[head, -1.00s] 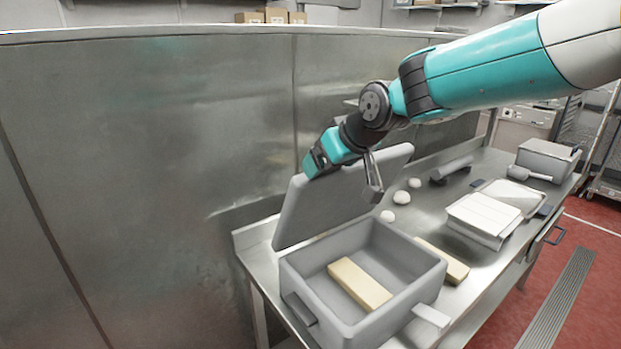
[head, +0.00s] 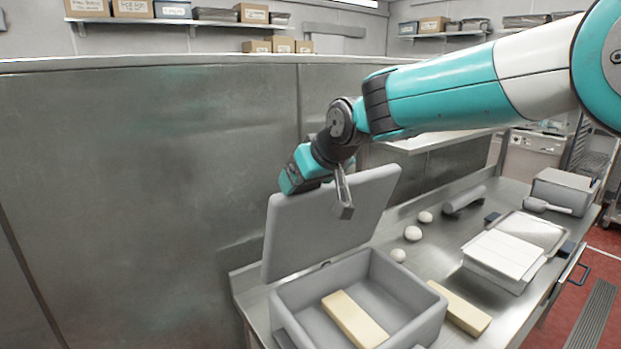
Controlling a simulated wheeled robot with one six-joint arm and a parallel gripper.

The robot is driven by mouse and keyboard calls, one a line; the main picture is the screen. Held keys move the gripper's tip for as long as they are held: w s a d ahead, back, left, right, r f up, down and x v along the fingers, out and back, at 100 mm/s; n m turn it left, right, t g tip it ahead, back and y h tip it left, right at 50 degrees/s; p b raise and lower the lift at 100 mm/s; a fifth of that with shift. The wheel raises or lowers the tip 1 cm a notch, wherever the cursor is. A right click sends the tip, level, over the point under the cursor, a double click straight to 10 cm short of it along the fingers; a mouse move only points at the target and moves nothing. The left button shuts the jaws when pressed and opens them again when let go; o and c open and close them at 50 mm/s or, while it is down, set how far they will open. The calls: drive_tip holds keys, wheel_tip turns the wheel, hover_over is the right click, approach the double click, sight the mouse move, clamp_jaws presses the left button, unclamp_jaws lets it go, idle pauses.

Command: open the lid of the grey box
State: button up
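The grey box (head: 418,334) stands on the metal table at the lower middle, its near part cut off by the frame. Its lid (head: 305,238) is raised, standing steeply up from the far side. The inside is exposed, and a pale yellow block (head: 355,320) lies in it. My gripper (head: 344,205) is at the lid's upper part, with a metal finger in front of the lid's inner face. My wrist covers part of the lid's top edge. Whether the finger touches the lid, and how far apart the fingers are, cannot be made out.
Another yellow block (head: 462,308) lies right of the box. White dough balls (head: 412,233), a white-topped container (head: 503,258), a tray (head: 530,232) and a small grey box (head: 563,190) stand farther right. A metal wall panel (head: 150,190) rises to the left.

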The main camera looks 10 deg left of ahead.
drive_tip(key=shift+r, duration=0.2)
idle(0.5)
drive_tip(key=o, duration=1.1)
drive_tip(key=shift+d+f, duration=0.1)
drive_tip(key=b+v, duration=0.6)
drive_tip(key=v, duration=1.1)
drive_tip(key=shift+d, duration=0.15)
drive_tip(key=shift+s, duration=0.1)
